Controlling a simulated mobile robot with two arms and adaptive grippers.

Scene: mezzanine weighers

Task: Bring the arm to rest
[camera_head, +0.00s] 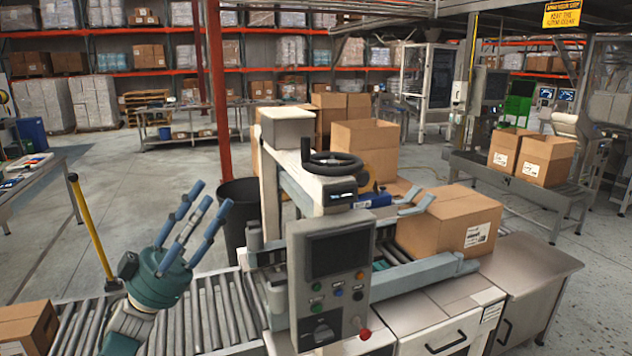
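My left gripper (205,203) is at the lower left, above a roller conveyor (215,310). Its blue-grey fingers are spread apart and point up and to the right. Nothing is between them, and the gripper is open and empty. Its teal palm and wrist lean up from the bottom edge of the picture. My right gripper does not show.
Right of the gripper stands a carton-sealing machine with a control panel (340,270); a carton (450,222) sits at its right. A yellow post (90,228) and a dark bin (240,215) stand nearby. Another carton (28,325) is at the lower left. Open floor lies behind.

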